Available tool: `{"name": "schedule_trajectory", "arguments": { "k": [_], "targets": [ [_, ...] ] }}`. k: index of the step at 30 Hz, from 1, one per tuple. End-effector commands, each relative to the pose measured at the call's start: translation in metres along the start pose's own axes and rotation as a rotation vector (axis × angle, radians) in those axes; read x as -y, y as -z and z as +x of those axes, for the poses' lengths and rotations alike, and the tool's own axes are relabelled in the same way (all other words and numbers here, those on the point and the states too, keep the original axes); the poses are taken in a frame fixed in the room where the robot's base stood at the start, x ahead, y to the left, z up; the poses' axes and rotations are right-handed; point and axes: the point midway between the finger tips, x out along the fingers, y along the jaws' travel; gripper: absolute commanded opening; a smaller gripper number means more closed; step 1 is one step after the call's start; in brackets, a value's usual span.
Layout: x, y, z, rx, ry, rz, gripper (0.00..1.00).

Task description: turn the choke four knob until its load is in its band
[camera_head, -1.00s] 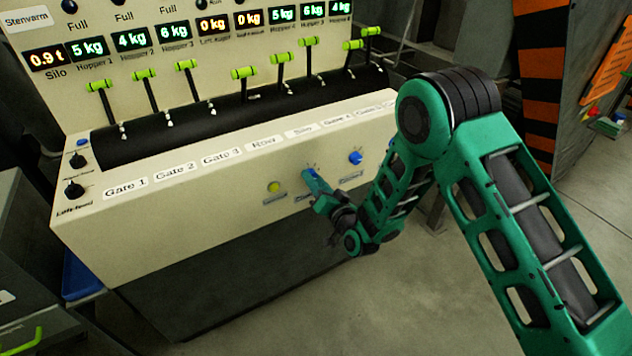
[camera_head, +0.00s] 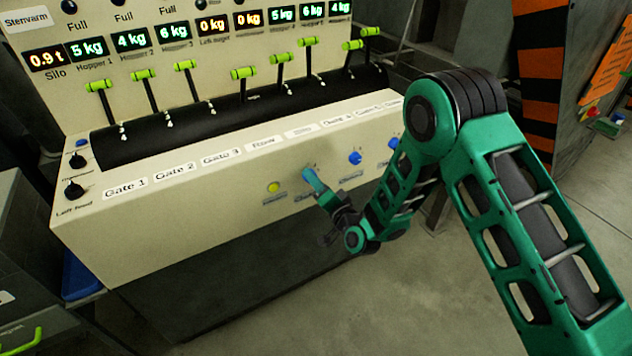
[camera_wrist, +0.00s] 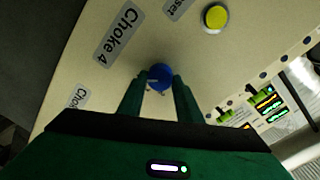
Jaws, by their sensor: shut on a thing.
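The choke four knob is a round blue knob (camera_wrist: 159,76) on the cream panel, in the middle of the wrist view beside the label "Choke 4" (camera_wrist: 118,34). My gripper (camera_wrist: 160,88) is shut on it, with one green finger on each side. In the head view my gripper (camera_head: 316,186) reaches the front face of the cabinet, and its fingers hide most of this knob. No load reading for choke four can be made out in these frames.
A yellow button (camera_head: 274,187) sits left of the gripper, and a blue knob (camera_head: 355,158) sits to its right. The cream cabinet (camera_head: 190,225) carries several green-handled levers (camera_head: 243,73) and lit displays (camera_head: 130,41) above. Open floor (camera_head: 330,320) lies in front.

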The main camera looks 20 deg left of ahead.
Motion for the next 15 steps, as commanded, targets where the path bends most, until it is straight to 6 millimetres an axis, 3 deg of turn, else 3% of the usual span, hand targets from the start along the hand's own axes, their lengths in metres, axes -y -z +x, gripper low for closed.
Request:
{"name": "schedule_trajectory", "arguments": {
  "k": [2, 3, 4, 15],
  "targets": [
    [-0.0046, 0.0023, -0.0013, -0.002, -0.007, -0.004, 0.09],
    [-0.0046, 0.0022, -0.0013, -0.002, -0.007, -0.004, 0.41],
    [-0.0044, 0.0021, -0.0012, -0.002, -0.007, -0.003, 0.48],
    [-0.0017, 0.0, -0.0019, 0.001, -0.003, -0.003, 0.5]
  ]
}}
